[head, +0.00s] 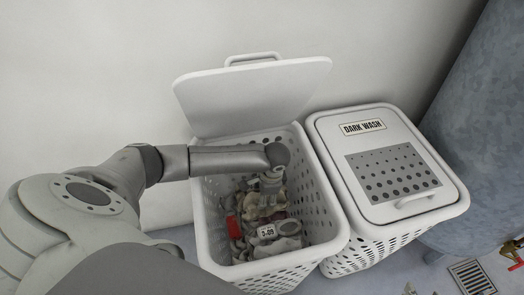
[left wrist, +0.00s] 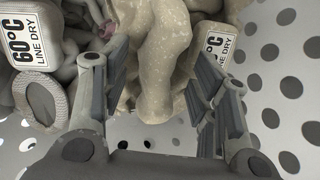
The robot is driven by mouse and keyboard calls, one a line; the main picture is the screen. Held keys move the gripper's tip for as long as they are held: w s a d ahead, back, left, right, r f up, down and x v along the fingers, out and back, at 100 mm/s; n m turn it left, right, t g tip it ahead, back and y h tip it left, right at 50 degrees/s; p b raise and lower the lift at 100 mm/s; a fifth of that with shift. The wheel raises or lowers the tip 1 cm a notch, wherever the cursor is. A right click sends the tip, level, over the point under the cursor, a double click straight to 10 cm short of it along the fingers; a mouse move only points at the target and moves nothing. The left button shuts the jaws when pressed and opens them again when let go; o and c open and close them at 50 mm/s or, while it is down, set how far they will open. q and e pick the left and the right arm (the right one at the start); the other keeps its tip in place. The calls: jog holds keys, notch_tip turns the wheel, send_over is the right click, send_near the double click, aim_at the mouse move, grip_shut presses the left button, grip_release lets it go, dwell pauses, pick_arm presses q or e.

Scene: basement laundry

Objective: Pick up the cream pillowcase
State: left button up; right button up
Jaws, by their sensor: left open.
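A cream cloth, which looks like the cream pillowcase (head: 262,207), lies crumpled among other laundry in the open white basket (head: 334,226). In the left wrist view the cream cloth (left wrist: 158,62) hangs in a thick fold between the fingers. My left gripper (left wrist: 160,85) is open, with one finger on each side of this fold; I cannot tell whether they touch it. In the head view my left arm reaches over the basket and the gripper (head: 270,186) points down inside it, its fingertips hard to make out. My right gripper is not in view.
Grey items with "60°C line dry" tags (left wrist: 31,37) lie around the cream cloth, and a red item (head: 232,227) is at the left. The perforated basket wall (left wrist: 285,75) is close by. The basket's lid (head: 255,95) stands raised. A closed "DARK WASH" hamper (head: 325,130) stands at the right.

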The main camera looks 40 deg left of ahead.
pick_arm(q)
jog(key=shift+f, duration=0.15)
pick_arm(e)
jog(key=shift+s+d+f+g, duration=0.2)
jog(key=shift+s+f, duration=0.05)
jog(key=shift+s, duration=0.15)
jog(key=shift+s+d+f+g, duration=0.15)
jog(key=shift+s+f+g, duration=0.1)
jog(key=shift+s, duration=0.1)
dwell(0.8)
pick_arm(q)
grip_shut()
dwell(0.3)
